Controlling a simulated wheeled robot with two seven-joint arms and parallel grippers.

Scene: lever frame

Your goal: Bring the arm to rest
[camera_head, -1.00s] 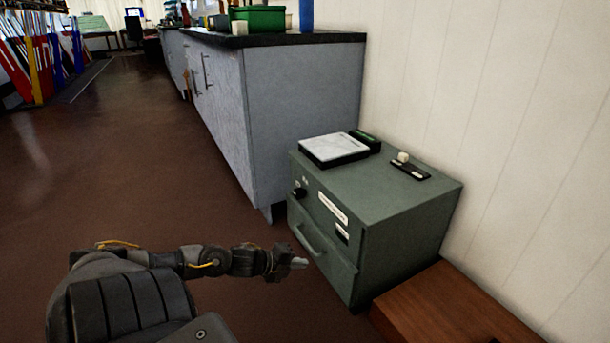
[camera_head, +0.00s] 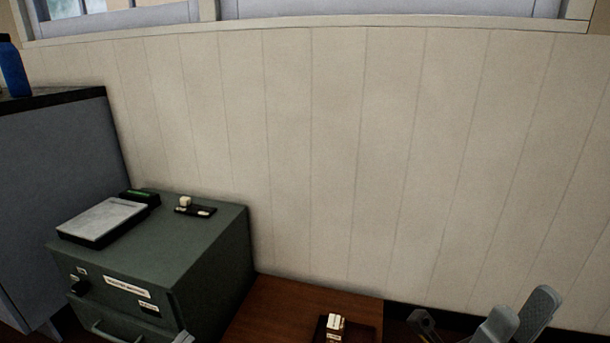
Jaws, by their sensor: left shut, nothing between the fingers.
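My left gripper (camera_head: 183,338) shows only as a small grey tip at the bottom edge, in front of the green cabinet's lower right front; it is shut and empty, and the rest of that arm is out of view. My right gripper (camera_head: 522,308) is at the bottom right, its two grey fingers apart with nothing seen between them. It is in front of the wall, right of the wooden surface.
The green cabinet (camera_head: 215,262) carries a white-topped pad (camera_head: 102,218) and a small black block with a white knob (camera_head: 186,203). A brown wooden surface (camera_head: 270,305) holds a dark tray with a white-topped piece (camera_head: 334,323). A grey counter (camera_head: 60,170) stands left.

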